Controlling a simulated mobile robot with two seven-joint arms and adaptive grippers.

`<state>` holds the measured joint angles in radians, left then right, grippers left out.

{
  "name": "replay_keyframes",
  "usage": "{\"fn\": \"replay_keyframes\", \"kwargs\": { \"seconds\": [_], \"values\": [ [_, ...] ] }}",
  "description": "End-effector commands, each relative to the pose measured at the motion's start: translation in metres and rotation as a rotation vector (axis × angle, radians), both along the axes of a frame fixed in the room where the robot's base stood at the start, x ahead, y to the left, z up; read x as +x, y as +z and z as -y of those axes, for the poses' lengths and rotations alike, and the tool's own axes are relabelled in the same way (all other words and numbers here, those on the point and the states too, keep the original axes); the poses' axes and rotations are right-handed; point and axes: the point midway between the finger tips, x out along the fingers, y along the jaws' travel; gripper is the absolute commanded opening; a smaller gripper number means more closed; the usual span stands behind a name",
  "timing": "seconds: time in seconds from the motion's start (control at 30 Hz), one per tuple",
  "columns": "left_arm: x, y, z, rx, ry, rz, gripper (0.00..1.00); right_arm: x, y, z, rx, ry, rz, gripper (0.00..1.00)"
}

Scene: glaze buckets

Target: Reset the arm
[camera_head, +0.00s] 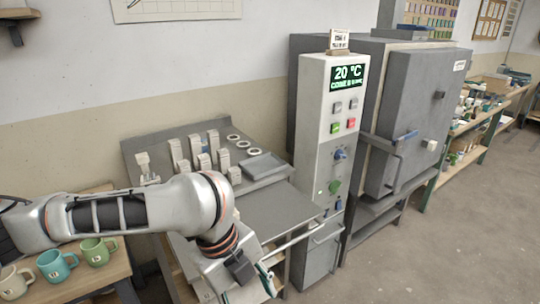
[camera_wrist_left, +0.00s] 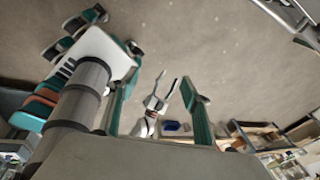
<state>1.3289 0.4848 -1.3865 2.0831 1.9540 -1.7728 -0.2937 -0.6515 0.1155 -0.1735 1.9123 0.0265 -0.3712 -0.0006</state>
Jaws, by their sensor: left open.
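My left arm (camera_head: 150,208) reaches in from the left in the head view, bent downward past the elbow, with nothing held. Its gripper (camera_head: 266,279) hangs low at the bottom, in front of the grey bench and left of the control cabinet. My right arm does not show in the head view.
Several mugs (camera_head: 95,250) stand on a wooden table at the lower left. The bench (camera_head: 270,215) holds pale blocks, rings and a grey tray (camera_head: 265,166). The control cabinet (camera_head: 330,150) reads 20 °C beside the kiln (camera_head: 405,120). Open floor (camera_head: 450,250) lies to the right.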

Motion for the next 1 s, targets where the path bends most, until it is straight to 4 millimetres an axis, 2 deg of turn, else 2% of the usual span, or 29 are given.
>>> {"fn": "replay_keyframes", "kwargs": {
  "seconds": [0.17, 0.3, 0.4, 0.53, 0.67, 0.77, 0.87, 1.0],
  "values": [
    [-0.003, -0.015, 0.055, -0.217, 0.133, -0.062, 0.48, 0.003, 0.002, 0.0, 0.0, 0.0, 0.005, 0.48],
    [0.005, -0.021, 0.092, -0.404, 0.282, -0.113, 0.48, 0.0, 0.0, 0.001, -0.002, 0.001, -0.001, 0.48],
    [0.014, -0.024, 0.111, -0.53, 0.399, -0.15, 0.48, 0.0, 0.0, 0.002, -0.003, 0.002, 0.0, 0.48],
    [0.032, -0.032, 0.123, -0.678, 0.57, -0.193, 0.48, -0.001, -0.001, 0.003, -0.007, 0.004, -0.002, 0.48],
    [0.053, -0.047, 0.119, -0.805, 0.754, -0.225, 0.48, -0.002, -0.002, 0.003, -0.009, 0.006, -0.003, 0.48],
    [0.067, -0.066, 0.107, -0.885, 0.903, -0.238, 0.48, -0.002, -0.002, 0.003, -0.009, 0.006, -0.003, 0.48],
    [0.079, -0.09, 0.085, -0.948, 1.055, -0.237, 0.48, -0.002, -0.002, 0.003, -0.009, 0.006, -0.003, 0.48],
    [0.085, -0.134, 0.044, -1.008, 1.266, -0.212, 0.48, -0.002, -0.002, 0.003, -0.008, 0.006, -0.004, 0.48]
  ]
}}
